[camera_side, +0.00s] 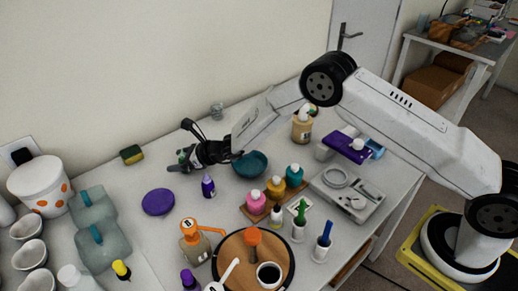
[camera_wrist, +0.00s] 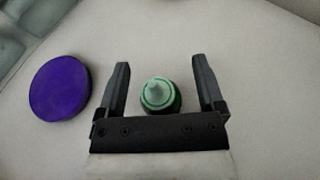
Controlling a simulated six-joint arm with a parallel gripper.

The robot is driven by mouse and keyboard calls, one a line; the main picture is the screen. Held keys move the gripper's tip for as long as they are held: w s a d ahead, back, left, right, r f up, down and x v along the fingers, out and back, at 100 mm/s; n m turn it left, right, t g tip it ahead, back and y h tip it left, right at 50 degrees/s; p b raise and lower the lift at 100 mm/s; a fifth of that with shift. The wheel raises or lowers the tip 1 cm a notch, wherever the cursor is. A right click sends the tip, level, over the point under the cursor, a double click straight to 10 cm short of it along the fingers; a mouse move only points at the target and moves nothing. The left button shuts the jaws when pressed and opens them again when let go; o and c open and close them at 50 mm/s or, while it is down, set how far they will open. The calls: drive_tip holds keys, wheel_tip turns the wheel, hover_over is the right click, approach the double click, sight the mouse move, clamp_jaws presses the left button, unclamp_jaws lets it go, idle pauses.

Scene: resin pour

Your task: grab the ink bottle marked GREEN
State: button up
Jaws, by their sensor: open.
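A small green bottle (camera_wrist: 160,95) with a pale green nozzle stands between the two fingers of my gripper (camera_wrist: 160,66) in the wrist view. There is a gap between each finger and the bottle. My gripper is open. In the side view my gripper (camera_side: 184,149) is over the back left of the table, and a bit of the green bottle (camera_side: 183,156) shows beside its fingers. The rest of the bottle is hidden there, and no marking on it can be read.
A purple disc (camera_side: 158,202) lies close by; it also shows in the wrist view (camera_wrist: 59,87). A purple bottle (camera_side: 208,186) and a teal bowl (camera_side: 250,164) stand right of my gripper. A sponge (camera_side: 132,154) lies left. Jugs and cups crowd the left edge.

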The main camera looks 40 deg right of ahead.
clamp_jaws()
drive_tip(key=shift+r, duration=0.2)
drive_tip(key=shift+r, duration=0.9)
drive_tip(key=s+d+r, duration=0.4)
drive_tip(key=s+r, duration=0.6)
drive_tip(key=s, duration=0.3)
drive_tip(key=shift+s+r, duration=0.25)
drive_tip(key=shift+r, duration=0.15)
